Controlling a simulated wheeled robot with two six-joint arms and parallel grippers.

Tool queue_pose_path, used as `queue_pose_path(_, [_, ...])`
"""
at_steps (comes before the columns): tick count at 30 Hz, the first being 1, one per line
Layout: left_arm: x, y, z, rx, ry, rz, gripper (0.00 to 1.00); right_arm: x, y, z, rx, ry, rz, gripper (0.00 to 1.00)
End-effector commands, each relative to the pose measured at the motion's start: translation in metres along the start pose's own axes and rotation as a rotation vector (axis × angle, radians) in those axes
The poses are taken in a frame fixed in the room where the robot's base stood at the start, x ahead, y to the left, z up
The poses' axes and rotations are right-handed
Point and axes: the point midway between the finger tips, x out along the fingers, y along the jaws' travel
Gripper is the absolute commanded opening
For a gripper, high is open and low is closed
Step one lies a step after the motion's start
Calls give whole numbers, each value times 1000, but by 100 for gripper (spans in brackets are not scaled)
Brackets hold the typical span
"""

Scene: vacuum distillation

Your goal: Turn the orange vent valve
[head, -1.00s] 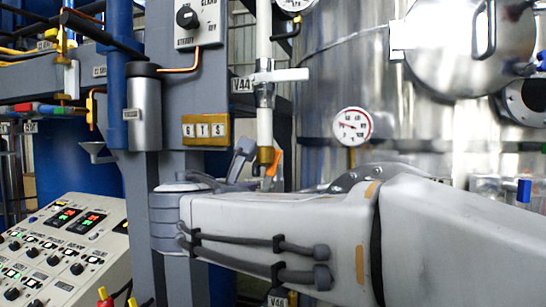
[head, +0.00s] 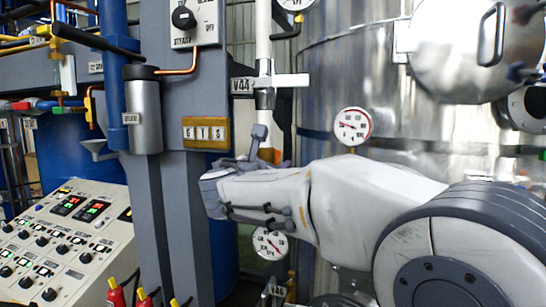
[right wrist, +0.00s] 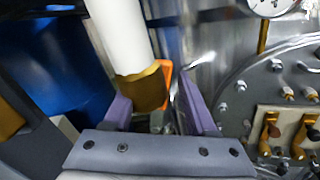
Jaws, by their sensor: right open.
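The orange vent valve (head: 277,156) sits at the brass lower end of a white vertical pipe, partly hidden by my gripper in the head view. In the right wrist view, a bit of the orange valve (right wrist: 166,74) shows beside the brass fitting (right wrist: 142,89). My right gripper (head: 262,147) is open at the valve. Its two purple fingers (right wrist: 158,106) stand either side of the brass fitting and valve in the wrist view. I cannot tell whether they touch it. My left gripper is not in view.
A large steel tank (head: 430,130) with a pressure gauge (head: 352,127) stands close behind on the right. A grey column (head: 180,110) stands left of the pipe. A control panel (head: 70,240) is at lower left. Another gauge (head: 270,243) hangs below my wrist.

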Motion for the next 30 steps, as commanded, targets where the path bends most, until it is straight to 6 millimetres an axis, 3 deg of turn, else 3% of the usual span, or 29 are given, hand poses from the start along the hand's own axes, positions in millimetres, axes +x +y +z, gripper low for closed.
queue_pose_path(5, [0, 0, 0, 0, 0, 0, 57, 0, 0, 0, 0, 0, 0, 57])
queue_pose_path(6, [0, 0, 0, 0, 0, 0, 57, 0, 0, 0, 1, 0, 0, 54])
queue_pose_path(10, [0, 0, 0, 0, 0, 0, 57, 0, 0, 0, 1, 0, 0, 4])
queue_pose_path(11, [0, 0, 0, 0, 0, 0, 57, 0, 0, 0, 1, 0, 0, 0])
queue_pose_path(30, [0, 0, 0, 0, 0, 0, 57, 0, 0, 0, 1, 0, 0, 0])
